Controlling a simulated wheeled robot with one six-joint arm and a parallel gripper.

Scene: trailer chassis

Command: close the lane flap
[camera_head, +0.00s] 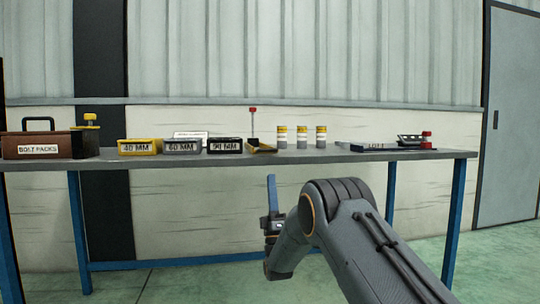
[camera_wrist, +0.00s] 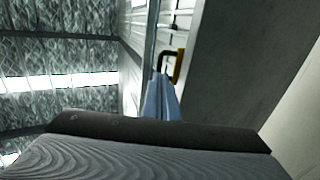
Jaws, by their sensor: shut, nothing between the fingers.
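My gripper (camera_head: 272,188) is raised in front of the bench, below the level of its top, with its blue fingers pointing up. It is shut and empty, apart from everything on the bench. No part is plainly marked as the lane flap. A small yellow and black tray (camera_head: 263,147) sits right of the 90 MM bin, with a thin upright post topped by a red knob (camera_head: 253,110) at its left. I cannot tell whether that post belongs to a flap. In the wrist view, pale blue finger shapes (camera_wrist: 160,103) show below a black and yellow hooked part (camera_wrist: 178,62).
The bench (camera_head: 340,154) holds a BOLT PACKS box (camera_head: 38,150), a 40 MM bin (camera_head: 139,147), a 60 MM bin (camera_head: 183,147), a 90 MM bin (camera_head: 225,146), three canisters (camera_head: 301,138) and a dark tray (camera_head: 385,148) with a red knob (camera_head: 426,138). The floor in front is clear.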

